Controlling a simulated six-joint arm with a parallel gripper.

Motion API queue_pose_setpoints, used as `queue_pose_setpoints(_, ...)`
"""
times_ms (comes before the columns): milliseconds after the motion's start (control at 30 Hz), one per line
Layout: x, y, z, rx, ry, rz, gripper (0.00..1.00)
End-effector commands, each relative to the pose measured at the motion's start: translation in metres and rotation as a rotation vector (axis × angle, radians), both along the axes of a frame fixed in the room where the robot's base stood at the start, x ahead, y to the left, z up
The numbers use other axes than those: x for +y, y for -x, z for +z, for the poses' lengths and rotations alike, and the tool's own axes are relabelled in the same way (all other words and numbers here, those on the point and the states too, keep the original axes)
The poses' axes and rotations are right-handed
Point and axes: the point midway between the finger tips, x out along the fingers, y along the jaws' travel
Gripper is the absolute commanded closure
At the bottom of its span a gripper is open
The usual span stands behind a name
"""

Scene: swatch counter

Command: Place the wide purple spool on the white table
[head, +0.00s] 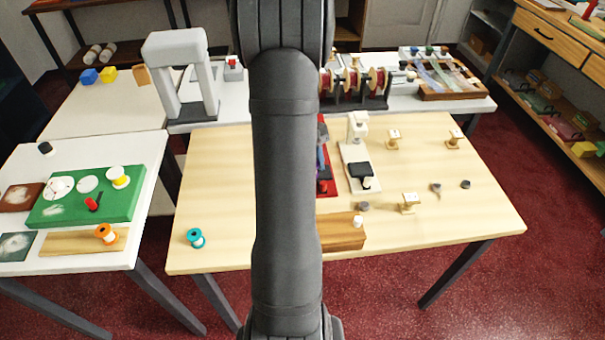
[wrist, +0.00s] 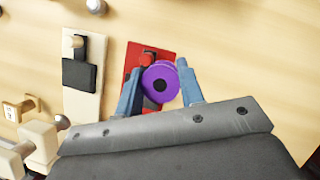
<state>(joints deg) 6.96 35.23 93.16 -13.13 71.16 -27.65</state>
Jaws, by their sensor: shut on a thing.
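The wide purple spool (wrist: 161,82) shows end-on in the wrist view, with a dark hole at its centre. My gripper (wrist: 161,66) has its two blue-grey fingers on either side of it and is shut on it. The spool is over a red board (wrist: 137,60); whether it touches the board I cannot tell. In the head view my arm hides most of the spool and gripper. A white table (head: 149,188) stands at the left, with a green mat (head: 125,205) on it.
The wooden table (head: 482,210) bears a white-based stand (head: 347,153), a teal spool (head: 195,238) and a wooden block (head: 345,232). On the white table are a white-yellow spool (head: 118,177), an orange spool (head: 105,234) and a red item (head: 93,204). Its back part is fairly clear.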

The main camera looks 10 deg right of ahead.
Motion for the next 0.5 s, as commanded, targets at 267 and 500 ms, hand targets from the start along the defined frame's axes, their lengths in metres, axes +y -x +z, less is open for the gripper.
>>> queue_pose_setpoints(267, 0.042, -0.031, -0.031, 0.001, 0.0, 0.002, 0.9)
queue_pose_setpoints(500, 0.048, -0.036, -0.044, 0.001, 0.0, 0.0, 0.9)
